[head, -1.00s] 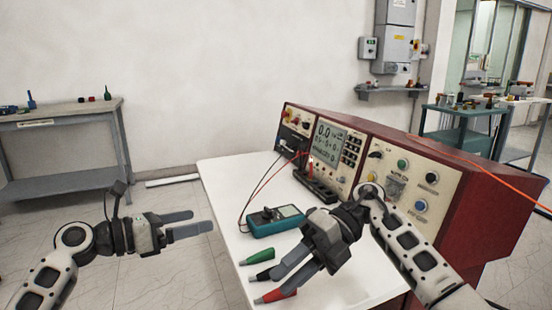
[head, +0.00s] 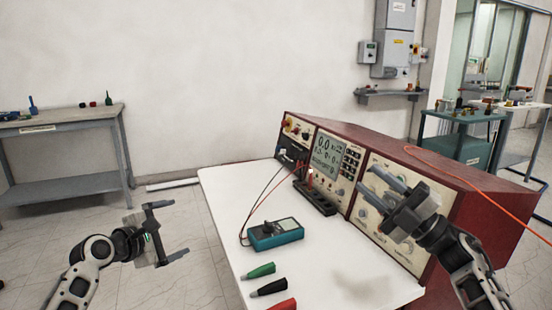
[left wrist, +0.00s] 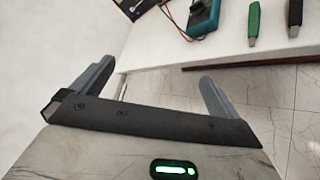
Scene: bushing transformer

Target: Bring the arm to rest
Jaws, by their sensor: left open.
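My left gripper (head: 182,230) is open and empty, held over the floor left of the white table (head: 225,205). Its two spread fingers also show in the left wrist view (left wrist: 155,75), with nothing between them. My right gripper (head: 376,190) is raised in front of the red test console's right panel (head: 400,240). Its two fingers point up and left, apart, with nothing seen between them.
A teal multimeter (head: 274,233) with red and black leads lies on the table. Green (head: 258,271), black (head: 269,288) and red (head: 284,304) probes lie near its front edge. A grey workbench (head: 65,125) stands at the left. An orange cable (head: 480,188) crosses the console.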

